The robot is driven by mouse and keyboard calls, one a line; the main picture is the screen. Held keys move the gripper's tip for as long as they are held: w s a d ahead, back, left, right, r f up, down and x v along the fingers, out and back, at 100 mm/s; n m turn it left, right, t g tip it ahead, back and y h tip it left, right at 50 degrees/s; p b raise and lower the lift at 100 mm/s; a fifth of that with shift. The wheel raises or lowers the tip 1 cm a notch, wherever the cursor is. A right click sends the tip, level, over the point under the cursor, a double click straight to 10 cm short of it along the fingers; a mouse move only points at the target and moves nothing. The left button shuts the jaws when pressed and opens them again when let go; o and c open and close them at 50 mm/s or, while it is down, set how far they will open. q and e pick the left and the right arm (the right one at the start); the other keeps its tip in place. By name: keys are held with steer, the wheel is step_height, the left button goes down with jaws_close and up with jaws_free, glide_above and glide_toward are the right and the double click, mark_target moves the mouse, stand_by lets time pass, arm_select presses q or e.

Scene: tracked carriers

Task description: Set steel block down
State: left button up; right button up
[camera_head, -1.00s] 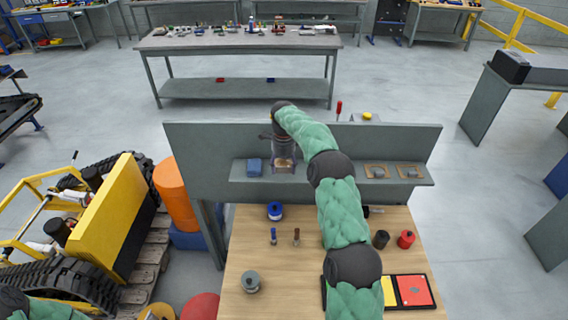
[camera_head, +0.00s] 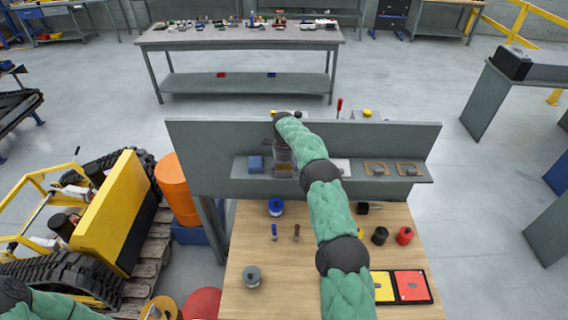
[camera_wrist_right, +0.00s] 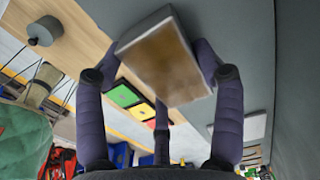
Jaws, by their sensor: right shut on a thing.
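My right gripper (camera_head: 285,170) is at the grey shelf (camera_head: 310,183), beside the blue block at its left end. In the right wrist view the gripper (camera_wrist_right: 160,75) is shut on the steel block (camera_wrist_right: 163,62), a squarish block with pale metal edges and a brownish face. The fingers sit on both sides of it. In the head view the block is mostly hidden by the gripper, and I cannot tell whether it touches the shelf. My left arm shows at the lower left; its gripper is out of view.
A blue block (camera_head: 256,163) stands left of the gripper. A pale plate (camera_head: 342,167) and two brown pads (camera_head: 376,168) (camera_head: 410,169) with grey pieces lie to the right. An upright grey panel (camera_head: 215,150) backs the shelf. The wooden table (camera_head: 290,275) holds several small items.

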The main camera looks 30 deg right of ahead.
mark_target(284, 169)
steer(key=shift+r, duration=0.1)
steer(key=o, duration=1.7)
steer(key=shift+f, duration=0.2)
steer(key=shift+r, duration=0.2)
step_height(284, 169, up, 12)
steer(key=shift+f+b, duration=0.1)
steer(key=shift+b, duration=0.55)
steer(key=shift+s, duration=0.1)
